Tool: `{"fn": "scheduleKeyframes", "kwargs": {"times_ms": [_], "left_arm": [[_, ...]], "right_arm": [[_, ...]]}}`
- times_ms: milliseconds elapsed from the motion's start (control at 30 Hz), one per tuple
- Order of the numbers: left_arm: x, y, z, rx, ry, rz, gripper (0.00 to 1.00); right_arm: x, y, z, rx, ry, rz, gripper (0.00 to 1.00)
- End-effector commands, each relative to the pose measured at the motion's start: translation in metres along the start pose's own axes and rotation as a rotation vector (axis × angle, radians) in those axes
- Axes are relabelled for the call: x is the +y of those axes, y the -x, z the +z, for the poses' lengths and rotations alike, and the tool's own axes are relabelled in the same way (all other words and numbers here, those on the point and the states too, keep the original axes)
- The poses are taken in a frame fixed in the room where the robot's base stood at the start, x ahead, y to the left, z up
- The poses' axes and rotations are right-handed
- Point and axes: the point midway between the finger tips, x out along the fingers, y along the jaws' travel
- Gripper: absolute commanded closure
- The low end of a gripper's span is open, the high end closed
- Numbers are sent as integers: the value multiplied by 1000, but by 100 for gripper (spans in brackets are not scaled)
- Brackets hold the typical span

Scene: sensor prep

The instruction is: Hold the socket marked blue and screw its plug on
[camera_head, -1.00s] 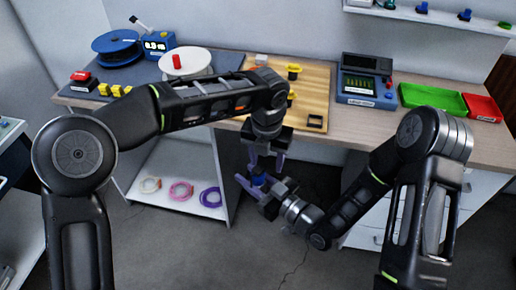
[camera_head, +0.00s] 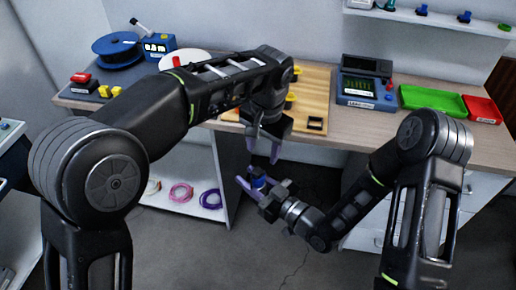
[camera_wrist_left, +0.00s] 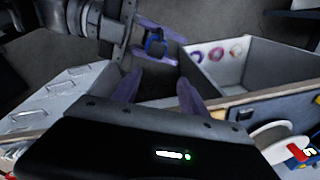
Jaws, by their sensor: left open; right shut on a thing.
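A small blue and dark piece, which looks like the blue socket (camera_head: 260,183), is between the purple fingers of my right gripper (camera_head: 256,185). It also shows in the left wrist view (camera_wrist_left: 155,44). My right gripper is shut on it, out in front of the bench above the floor. I cannot tell whether a plug is on it. My left gripper (camera_head: 264,144) is open and empty, above and apart from the piece, fingers pointing down toward it. In the left wrist view its fingers (camera_wrist_left: 158,95) are spread, with the right gripper beyond them.
The bench's front edge (camera_head: 345,148) lies just behind the grippers. On it are a wooden board (camera_head: 316,90) with yellow parts, a blue tester (camera_head: 362,92), a green tray (camera_head: 432,101) and a red tray (camera_head: 481,109). A low shelf holds coloured rings (camera_head: 181,193).

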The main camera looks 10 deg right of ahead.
Motion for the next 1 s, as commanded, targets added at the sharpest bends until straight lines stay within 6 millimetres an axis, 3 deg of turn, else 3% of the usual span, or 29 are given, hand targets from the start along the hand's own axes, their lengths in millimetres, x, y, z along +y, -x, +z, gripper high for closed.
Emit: {"fn": "scheduleKeyframes", "kwargs": {"times_ms": [200,333,767,1000], "left_arm": [[3,21,21,-70,535,49,49],[4,28,28,-97,715,64,49],[5,31,30,-112,793,69,49],[6,19,32,-113,791,68,49]], "right_arm": [[0,0,0,1,0,0,100],[0,0,0,1,0,0,100],[0,0,0,1,0,0,100],[0,0,0,1,0,0,100]]}}
